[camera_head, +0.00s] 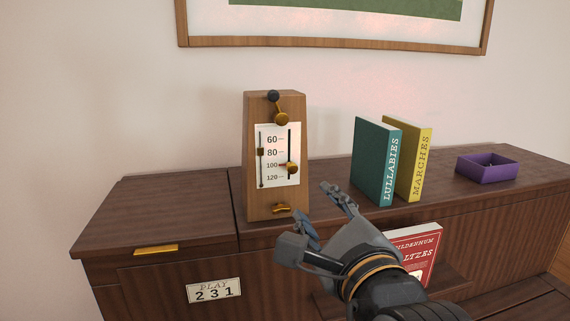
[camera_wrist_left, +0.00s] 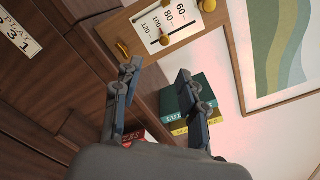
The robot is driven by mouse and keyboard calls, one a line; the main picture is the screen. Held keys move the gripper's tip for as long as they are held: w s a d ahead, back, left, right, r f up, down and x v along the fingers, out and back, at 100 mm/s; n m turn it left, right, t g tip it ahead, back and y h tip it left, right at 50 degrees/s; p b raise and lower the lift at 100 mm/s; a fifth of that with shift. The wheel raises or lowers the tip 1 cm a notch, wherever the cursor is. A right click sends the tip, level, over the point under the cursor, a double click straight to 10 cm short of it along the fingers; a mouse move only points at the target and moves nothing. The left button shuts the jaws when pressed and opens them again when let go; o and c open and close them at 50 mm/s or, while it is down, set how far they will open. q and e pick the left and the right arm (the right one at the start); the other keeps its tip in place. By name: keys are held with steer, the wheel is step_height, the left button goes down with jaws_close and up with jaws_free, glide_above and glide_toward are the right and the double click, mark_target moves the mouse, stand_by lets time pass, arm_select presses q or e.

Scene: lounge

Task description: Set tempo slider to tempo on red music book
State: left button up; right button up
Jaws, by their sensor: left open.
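A wooden metronome (camera_head: 252,150) stands upright on the cabinet. Its white scale (camera_head: 265,180) reads 60, 80, 100, 120 downward. A round brass slider knob (camera_head: 292,168) sits in the right-hand slot beside about 100; it also shows in the left wrist view (camera_wrist_left: 165,40). My left gripper (camera_head: 312,202) is open and empty, in front and right of the metronome, apart from the knob.
Teal (camera_head: 374,160) and yellow (camera_head: 414,162) books stand right of the metronome. A purple open box (camera_head: 487,173) lies farther right. A plate reading 231 (camera_head: 214,291) is on the cabinet front. A framed picture (camera_head: 330,42) hangs above. The cabinet top at left is clear.

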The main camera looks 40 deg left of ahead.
arm_select(q)
steer(key=p, duration=0.2)
glide_toward(293, 169)
steer(key=x, duration=0.4)
steer(key=shift+w+a+f, duration=0.1)
steer(key=shift+w+a, duration=0.1)
steer(key=shift+a, duration=0.15)
steer(key=shift+x, duration=1.1)
steer(key=shift+w+a+p, duration=0.2)
steer(key=shift+w+p, duration=0.05)
steer(key=shift+p, duration=0.05)
steer(key=shift+w+a, duration=0.3)
steer(key=shift+a, duration=0.05)
steer(key=shift+c, duration=0.7)
jaws_close()
arm_select(e)
steer(key=s+d+r, duration=0.2)
steer(key=d, duration=0.1)
steer(key=shift+s+r, duration=0.15)
steer(key=shift+s, duration=0.15)
